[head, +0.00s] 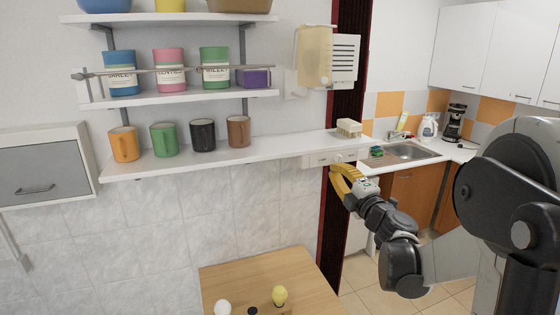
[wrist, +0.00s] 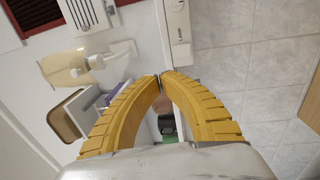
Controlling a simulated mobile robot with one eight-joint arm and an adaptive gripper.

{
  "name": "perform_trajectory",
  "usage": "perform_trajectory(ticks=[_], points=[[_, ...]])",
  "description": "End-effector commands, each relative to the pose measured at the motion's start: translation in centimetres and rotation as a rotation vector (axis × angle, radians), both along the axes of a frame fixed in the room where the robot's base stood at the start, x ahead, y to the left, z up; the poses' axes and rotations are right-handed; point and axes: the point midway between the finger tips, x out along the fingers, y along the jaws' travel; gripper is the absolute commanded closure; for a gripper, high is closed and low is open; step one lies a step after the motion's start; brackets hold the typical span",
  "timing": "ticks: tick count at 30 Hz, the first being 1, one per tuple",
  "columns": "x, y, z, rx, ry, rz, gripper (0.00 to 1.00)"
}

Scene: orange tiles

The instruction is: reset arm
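My gripper (head: 334,170) is raised at the right of the head view, just in front of the right end of the long white shelf. In the wrist view my gripper (wrist: 160,77) has its two yellow ribbed fingers bowed together, with the tips meeting. Nothing shows held between them. Through the gap behind the tips, mugs on the shelf show in the background. I cannot tell how far the tips are from the shelf end.
The long white shelf (head: 270,149) carries an orange mug (head: 124,145), a green mug (head: 164,140), a black mug (head: 203,136) and a brown mug (head: 238,131). Below is a wooden table (head: 240,277) with a yellow bulb-shaped item (head: 280,296). A sink (head: 405,151) is behind, right.

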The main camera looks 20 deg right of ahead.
Motion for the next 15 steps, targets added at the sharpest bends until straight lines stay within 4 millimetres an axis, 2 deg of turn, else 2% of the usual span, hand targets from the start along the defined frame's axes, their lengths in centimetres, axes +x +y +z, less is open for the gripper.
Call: perform_trajectory(ticks=[5, 8, 10, 13, 15], points=[[-0.4, 0.2, 0.2, 0.056, -0.009, -0.032, 1.0], [-1.6, 0.5, 0.3, 0.196, -0.02, -0.105, 1.0], [-3.1, 0.8, -0.4, 0.347, -0.013, -0.178, 1.0], [-6.2, 1.6, -3.6, 0.597, 0.04, -0.291, 1.0], [-8.9, 2.8, -7.0, 0.772, 0.107, -0.365, 1.0]])
